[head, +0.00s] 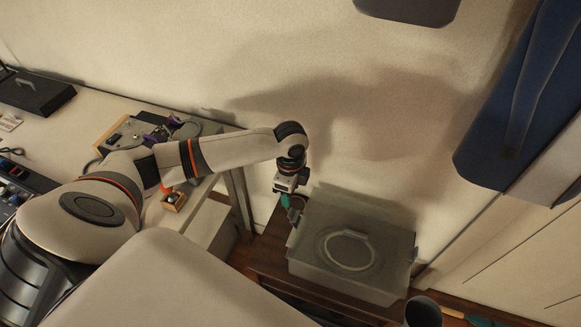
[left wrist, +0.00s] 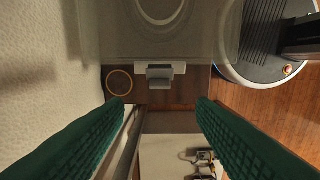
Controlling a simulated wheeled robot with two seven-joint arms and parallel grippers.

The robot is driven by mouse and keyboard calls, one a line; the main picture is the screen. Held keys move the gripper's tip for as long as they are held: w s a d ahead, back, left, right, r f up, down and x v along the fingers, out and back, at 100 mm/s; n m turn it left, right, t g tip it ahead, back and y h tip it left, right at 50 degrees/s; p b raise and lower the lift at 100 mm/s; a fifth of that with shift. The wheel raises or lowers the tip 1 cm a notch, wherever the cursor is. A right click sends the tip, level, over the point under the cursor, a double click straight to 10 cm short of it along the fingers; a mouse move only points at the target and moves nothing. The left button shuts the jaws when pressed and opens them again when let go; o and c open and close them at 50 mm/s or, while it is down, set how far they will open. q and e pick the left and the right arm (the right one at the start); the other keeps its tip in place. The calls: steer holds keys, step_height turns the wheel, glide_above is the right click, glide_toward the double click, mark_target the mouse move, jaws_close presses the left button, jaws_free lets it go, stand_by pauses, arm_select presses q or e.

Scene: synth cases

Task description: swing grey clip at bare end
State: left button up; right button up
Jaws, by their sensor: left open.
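A translucent lidded box (head: 345,258) with an oval handle on its lid stands on a small dark wooden table (head: 268,254). In the left wrist view, the box (left wrist: 110,35) fills the top, and a grey clip (left wrist: 160,76) sits at the middle of its near end. I cannot tell whether the clip is fastened. My left gripper (head: 290,206) is at the box's left end in the head view. In the left wrist view its green fingers (left wrist: 160,108) are spread wide, empty, on either side below the clip and apart from it. My right gripper is not in view.
A thin yellowish ring (left wrist: 119,82) lies on the dark tabletop beside the clip. A wall is close behind the box. A white workbench (head: 75,135) with devices stands at left. A dark cup-like thing (head: 423,311) is at the front right. Blue fabric (head: 520,90) hangs at right.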

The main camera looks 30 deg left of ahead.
mark_target(291, 212)
arm_select(q)
step_height(291, 212, down, 10)
steer(key=shift+r+b, duration=0.15)
steer(key=shift+b, duration=0.35)
steer(key=shift+c, duration=0.2)
steer(key=c, duration=0.9)
steer(key=shift+w+d+r+y+p, duration=0.1)
steer(key=shift+d+r+y+p, duration=0.45)
steer(key=shift+p, duration=0.55)
steer(key=shift+c, duration=0.2)
steer(key=shift+w+d+g+y+p, duration=0.1)
steer(key=shift+d+g+y+p, duration=0.25)
steer(key=shift+y+p, duration=0.4)
steer(key=shift+w+d+f+y+p, duration=0.15)
steer(key=shift+d+y+p, duration=0.45)
steer(key=shift+y, duration=0.2)
steer(key=shift+w+d+f+g+y, duration=0.15)
steer(key=shift+d+g+y, duration=0.3)
steer(key=shift+y, duration=0.55)
steer(key=shift+d, duration=0.1)
steer(key=o, duration=1)
